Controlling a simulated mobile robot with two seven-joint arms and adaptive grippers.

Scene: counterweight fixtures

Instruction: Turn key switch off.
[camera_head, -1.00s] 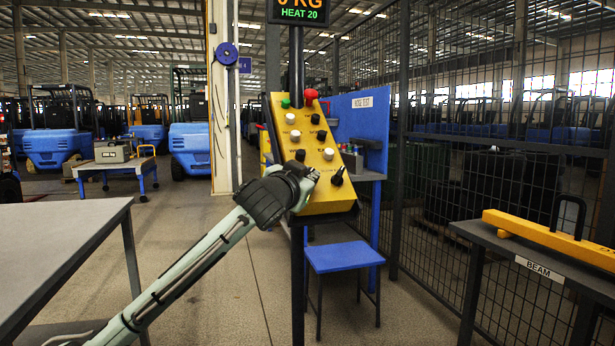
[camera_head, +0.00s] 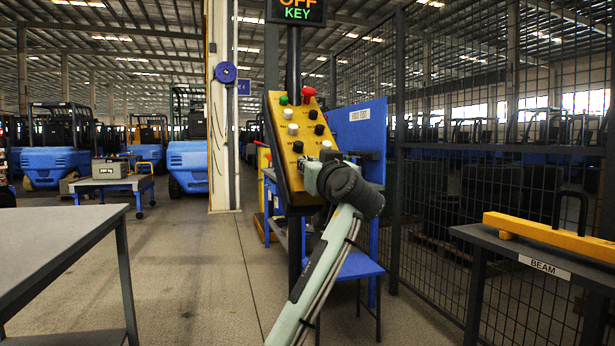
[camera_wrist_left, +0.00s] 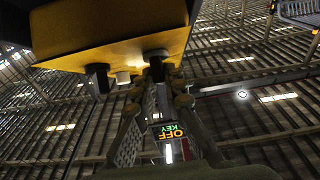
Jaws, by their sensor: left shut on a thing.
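The yellow sloped control panel (camera_head: 284,168) stands on a dark post and carries several black and white knobs, a green button and a red mushroom button. My left gripper (camera_head: 326,166) is at the panel's lower right and hides the black key switch there in the head view. In the left wrist view, the fingers (camera_wrist_left: 163,84) are shut on a black key switch (camera_wrist_left: 156,56) under the yellow panel (camera_wrist_left: 110,32). The display (camera_head: 297,12) above the panel reads OFF KEY. The right gripper is not in view.
A wire mesh fence (camera_head: 450,150) is to the right. A bench with a yellow beam (camera_head: 550,237) is at the right, a grey table (camera_head: 55,240) at the left. Open floor lies between.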

